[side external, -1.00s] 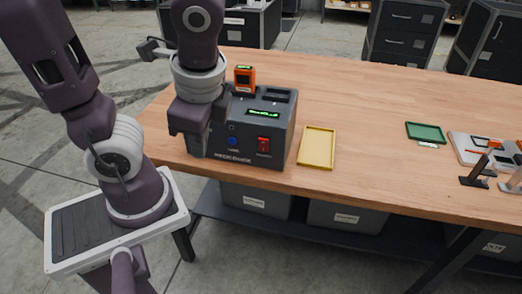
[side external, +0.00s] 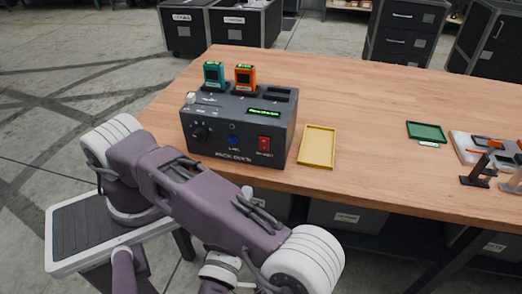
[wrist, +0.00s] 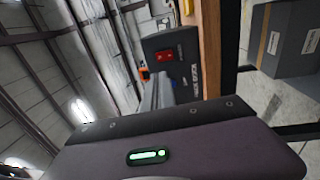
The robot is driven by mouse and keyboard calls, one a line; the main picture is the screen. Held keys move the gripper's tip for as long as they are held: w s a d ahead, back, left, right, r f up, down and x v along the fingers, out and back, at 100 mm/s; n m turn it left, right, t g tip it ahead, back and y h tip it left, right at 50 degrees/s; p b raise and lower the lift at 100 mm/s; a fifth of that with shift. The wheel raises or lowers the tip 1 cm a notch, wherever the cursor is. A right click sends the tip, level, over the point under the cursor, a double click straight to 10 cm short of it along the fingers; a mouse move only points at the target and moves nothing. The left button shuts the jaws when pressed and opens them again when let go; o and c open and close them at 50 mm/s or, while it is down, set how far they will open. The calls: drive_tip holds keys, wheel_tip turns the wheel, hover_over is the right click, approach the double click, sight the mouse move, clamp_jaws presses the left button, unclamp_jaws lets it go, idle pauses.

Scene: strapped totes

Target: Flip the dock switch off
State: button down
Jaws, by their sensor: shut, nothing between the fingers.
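The dock (side external: 212,146) is a dark grey box near the table's front left edge. In the wrist view the dock (wrist: 158,43) appears turned, with the red switch (wrist: 165,55) beyond the fingers. My gripper (wrist: 160,88) is shut and empty, pointing toward the dock front, apart from the switch as far as I see. In the side external view the fingers are not visible.
A teal device (side external: 213,74) and an orange device (side external: 245,77) stand in slots on the dock. A yellow tray (side external: 318,147) lies right of the dock, a green tray (side external: 426,132) farther right. Grey bins (side external: 335,216) sit under the wooden table (side external: 365,100).

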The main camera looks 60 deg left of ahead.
sight(264, 141)
drive_tip(key=shift+w+a, duration=0.1)
drive_tip(key=x, duration=1.3)
drive_tip(key=shift+w+a, duration=0.25)
drive_tip(key=shift+a, duration=0.05)
drive_tip(key=shift+w+a+r, duration=0.1)
drive_tip(key=shift+w+a, duration=0.05)
drive_tip(key=r+v, duration=0.3)
drive_tip(key=v, duration=1)
drive_tip(key=shift+s+d+r, duration=0.15)
drive_tip(key=shift+s+d, duration=0.3)
